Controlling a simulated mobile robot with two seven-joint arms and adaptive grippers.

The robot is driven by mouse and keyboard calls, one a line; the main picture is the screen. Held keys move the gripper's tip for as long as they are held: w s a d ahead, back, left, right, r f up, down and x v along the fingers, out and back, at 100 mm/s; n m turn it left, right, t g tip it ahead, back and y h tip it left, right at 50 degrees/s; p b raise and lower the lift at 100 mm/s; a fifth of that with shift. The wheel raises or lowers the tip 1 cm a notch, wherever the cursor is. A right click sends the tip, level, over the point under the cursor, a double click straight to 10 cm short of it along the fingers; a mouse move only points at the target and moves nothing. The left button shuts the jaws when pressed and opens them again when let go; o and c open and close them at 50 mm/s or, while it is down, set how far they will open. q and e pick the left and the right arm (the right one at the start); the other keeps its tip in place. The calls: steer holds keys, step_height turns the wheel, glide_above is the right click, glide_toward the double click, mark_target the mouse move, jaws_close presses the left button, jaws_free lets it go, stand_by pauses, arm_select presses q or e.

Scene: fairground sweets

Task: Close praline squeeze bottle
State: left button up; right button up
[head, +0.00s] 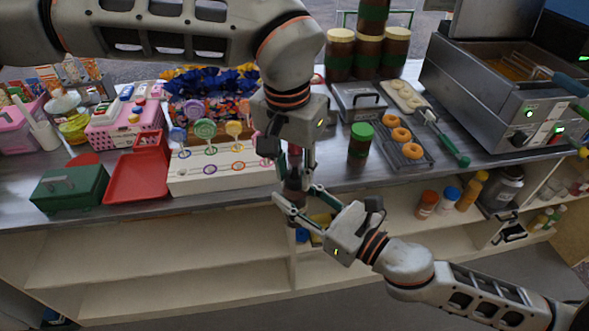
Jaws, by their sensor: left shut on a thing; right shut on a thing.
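The praline squeeze bottle (294,184) is a small dark brown shape held upright between my two grippers, in front of the counter's front edge. Most of it is hidden by the fingers. A reddish part (294,149) shows between the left fingers; I cannot tell clearly whether it is the cap. My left gripper (293,168) points down from above and is shut on the upper part. My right gripper (291,198) reaches in from the lower right and is shut on the bottle's lower part. Whether the cap is seated on the bottle cannot be seen.
On the counter, a lollipop stand (215,178) is left of the grippers, and a green-lidded jar (359,144) and a doughnut rack (405,148) are right. A red tray (136,178) and green box (70,187) stand further left. Shelf bottles (470,191) are lower right.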

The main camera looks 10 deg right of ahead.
arm_select(q)
steer(key=o, duration=0.7)
steer(key=shift+r, duration=2.3)
steer(key=shift+c, duration=0.2)
